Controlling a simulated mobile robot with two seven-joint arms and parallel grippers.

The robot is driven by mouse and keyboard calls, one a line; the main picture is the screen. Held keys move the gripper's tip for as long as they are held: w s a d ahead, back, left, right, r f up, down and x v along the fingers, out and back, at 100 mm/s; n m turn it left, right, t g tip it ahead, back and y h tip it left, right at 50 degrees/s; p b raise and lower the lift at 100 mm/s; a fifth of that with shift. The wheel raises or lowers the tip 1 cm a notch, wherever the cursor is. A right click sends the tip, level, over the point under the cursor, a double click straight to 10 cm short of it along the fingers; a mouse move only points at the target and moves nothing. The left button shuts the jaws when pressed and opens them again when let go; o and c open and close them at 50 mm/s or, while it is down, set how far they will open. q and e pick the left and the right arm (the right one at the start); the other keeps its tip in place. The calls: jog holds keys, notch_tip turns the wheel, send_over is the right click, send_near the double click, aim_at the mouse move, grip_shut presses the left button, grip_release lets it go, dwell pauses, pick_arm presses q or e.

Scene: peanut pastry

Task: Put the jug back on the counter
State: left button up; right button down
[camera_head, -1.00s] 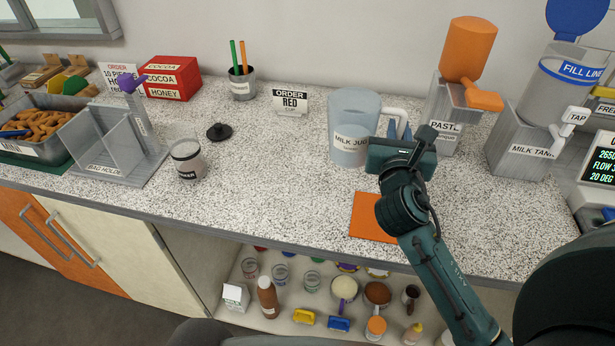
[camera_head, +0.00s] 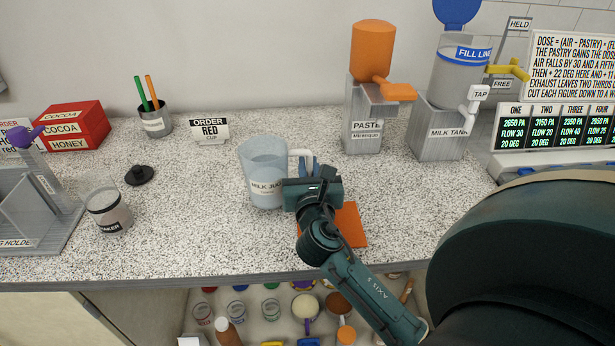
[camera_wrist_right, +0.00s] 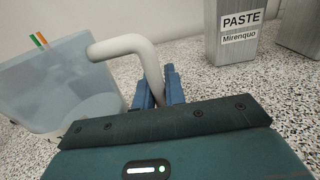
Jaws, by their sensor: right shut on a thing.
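The jug (camera_head: 266,172) is translucent pale blue with a white handle and a "MILK JUG" label. It is upright in the head view, at the middle of the counter (camera_head: 190,215). Its base is at or just above the counter; I cannot tell whether it touches. My right gripper (camera_head: 312,170) is shut on the jug's handle. In the right wrist view the blue fingers (camera_wrist_right: 160,90) close around the white handle (camera_wrist_right: 135,48), with the jug body (camera_wrist_right: 62,85) at left. My left gripper is not in view.
An orange mat (camera_head: 350,226) lies right of the jug, partly behind my arm. The paste dispenser (camera_head: 364,120) and milk tank (camera_head: 440,130) stand behind right. A beaker (camera_head: 108,212), black lid (camera_head: 139,175) and order card (camera_head: 209,130) are left. Counter between beaker and jug is clear.

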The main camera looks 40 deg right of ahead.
jog(key=shift+f, duration=0.8)
jog(key=shift+f, duration=0.1)
jog(key=c, duration=1.9)
grip_release()
jog(key=shift+f, duration=0.15)
jog(key=o, duration=0.4)
jog(key=shift+o, duration=0.2)
